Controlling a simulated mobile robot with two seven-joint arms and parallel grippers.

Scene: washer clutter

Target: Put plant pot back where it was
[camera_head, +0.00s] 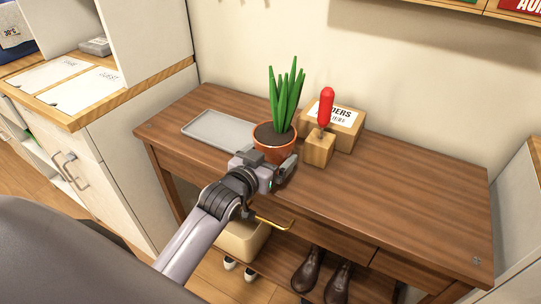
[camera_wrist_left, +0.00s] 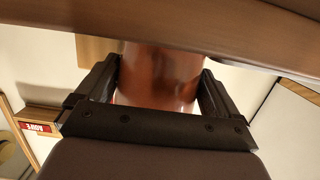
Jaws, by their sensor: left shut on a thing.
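The plant pot (camera_head: 268,149) is terracotta and holds dark soil and a green spiky plant. It is upright at the middle-left of the brown wooden table (camera_head: 375,185), just right of a grey tray. My left gripper (camera_head: 270,172) comes from the front and is shut on the pot. In the left wrist view the pot (camera_wrist_left: 160,72) sits between the two dark fingers of the gripper (camera_wrist_left: 160,88). The gripper hides part of the pot's front and base, so I cannot tell whether it touches the table. My right gripper is not in view.
The shallow grey tray (camera_head: 218,129) is empty. A wooden block (camera_head: 318,150) with a red-handled tool stands close right of the pot, before a labelled cardboard box (camera_head: 346,137). The table's right half is mostly clear. Shoes (camera_head: 338,283) and a beige bin (camera_head: 240,243) are below.

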